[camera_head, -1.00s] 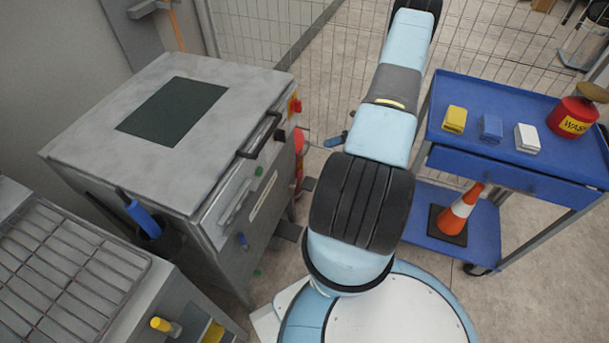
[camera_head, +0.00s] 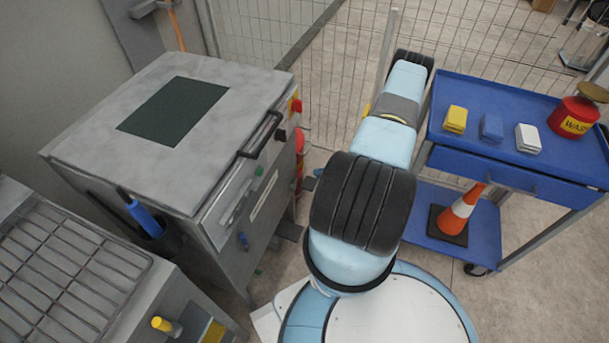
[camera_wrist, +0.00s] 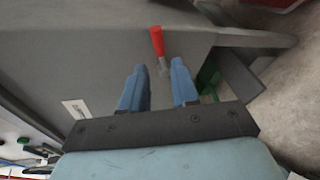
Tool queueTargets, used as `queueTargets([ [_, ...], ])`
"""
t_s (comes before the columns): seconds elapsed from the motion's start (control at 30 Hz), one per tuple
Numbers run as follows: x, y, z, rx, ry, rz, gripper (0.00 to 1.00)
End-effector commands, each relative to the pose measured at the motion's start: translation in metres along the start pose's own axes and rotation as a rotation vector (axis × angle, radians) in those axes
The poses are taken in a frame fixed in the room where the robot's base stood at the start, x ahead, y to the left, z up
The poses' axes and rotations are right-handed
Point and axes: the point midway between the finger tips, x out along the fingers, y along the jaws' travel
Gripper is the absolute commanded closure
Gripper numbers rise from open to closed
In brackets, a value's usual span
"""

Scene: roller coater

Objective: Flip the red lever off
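The red lever (camera_wrist: 157,40) shows in the wrist view as a red handle on a short metal stem, sticking out from a grey machine surface. My gripper (camera_wrist: 158,68) is open, with its two blue fingers apart. In that picture the metal stem appears between the fingertips, and the red handle extends above them. I cannot tell whether the fingers touch it or how much depth separates them. Nothing is held. In the head view I cannot make out the red lever, and my arm covers most of that area.
A grey machine (camera_head: 110,140) with a black handle (camera_head: 262,135) and a red-and-yellow button (camera_head: 295,106) stands left of my arm. A blue cart (camera_head: 480,100) with sponge-like blocks, a red can (camera_head: 573,117) and a traffic cone (camera_head: 459,210) stands right. Wire fencing (camera_head: 300,70) is behind.

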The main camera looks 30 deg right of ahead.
Motion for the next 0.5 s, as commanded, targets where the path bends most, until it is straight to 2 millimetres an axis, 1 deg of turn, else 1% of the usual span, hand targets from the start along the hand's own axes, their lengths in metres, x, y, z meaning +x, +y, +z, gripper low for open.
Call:
queueTargets([
  [0.03,0.010,0.000,-0.001,0.000,0.002,0.002,0.71],
  [0.2,0.040,0.000,-0.001,-0.001,0.003,0.001,0.71],
  [0.3,0.054,0.000,-0.001,-0.001,0.002,0.001,0.71],
  [0.5,0.073,0.000,-0.001,-0.001,0.002,0.000,0.71],
])
